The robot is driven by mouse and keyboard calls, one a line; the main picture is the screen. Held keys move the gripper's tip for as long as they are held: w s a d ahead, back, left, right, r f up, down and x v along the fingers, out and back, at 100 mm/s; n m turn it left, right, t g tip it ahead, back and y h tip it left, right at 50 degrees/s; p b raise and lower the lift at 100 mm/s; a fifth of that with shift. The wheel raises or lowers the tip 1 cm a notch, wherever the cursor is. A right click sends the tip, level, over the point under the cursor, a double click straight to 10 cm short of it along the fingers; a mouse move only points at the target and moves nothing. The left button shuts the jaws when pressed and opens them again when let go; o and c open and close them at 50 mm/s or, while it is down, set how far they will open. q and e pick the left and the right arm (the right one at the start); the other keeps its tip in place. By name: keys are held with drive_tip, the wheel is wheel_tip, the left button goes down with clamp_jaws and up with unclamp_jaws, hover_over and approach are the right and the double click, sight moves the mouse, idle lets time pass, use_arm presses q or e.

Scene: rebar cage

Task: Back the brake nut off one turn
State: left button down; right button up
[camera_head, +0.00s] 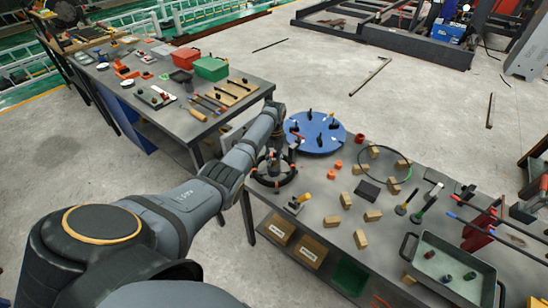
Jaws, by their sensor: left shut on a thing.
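My left arm reaches in from the lower left to the near left corner of the right-hand workbench. My left gripper (273,163) points down over the middle of a black wheel-like fixture (287,180) with a round rim and spokes. The gripper is shut on a small part at the fixture's middle, which I take for the brake nut. The fingers hide that part, so its shape and turn angle cannot be seen. My right gripper is not in view.
A blue round plate (316,138) with upright pegs stands just behind the fixture. A small block with a yellow-topped peg (298,202) is close in front. Wooden blocks (361,238), a black hoop (384,149) and a grey tray (452,275) lie to the right.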

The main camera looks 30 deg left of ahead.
use_arm(q)
drive_tip(key=n+p, duration=0.1)
drive_tip(key=n, duration=0.2)
drive_tip(key=shift+r+n, duration=0.15)
drive_tip(key=shift+n, duration=0.15)
drive_tip(key=n+p, duration=0.1)
drive_tip(key=n, duration=0.3)
drive_tip(key=shift+n+p, duration=0.3)
drive_tip(key=shift+p, duration=0.1)
drive_tip(key=n, duration=0.4)
drive_tip(key=shift+n+p, duration=0.3)
drive_tip(key=shift+p, duration=0.1)
drive_tip(key=n, duration=0.3)
drive_tip(key=shift+n+p, duration=0.3)
drive_tip(key=n, duration=0.8)
drive_tip(key=shift+a+p, duration=0.1)
drive_tip(key=shift+p, duration=0.3)
drive_tip(key=n, duration=0.4)
drive_tip(key=shift+n, duration=0.3)
drive_tip(key=n, duration=0.4)
drive_tip(key=shift+n+p, duration=0.3)
drive_tip(key=shift+p, duration=0.05)
drive_tip(key=n, duration=1.1)
drive_tip(key=shift+n, duration=0.4)
drive_tip(key=n, duration=0.6)
drive_tip(key=shift+p, duration=0.35)
drive_tip(key=n, duration=0.5)
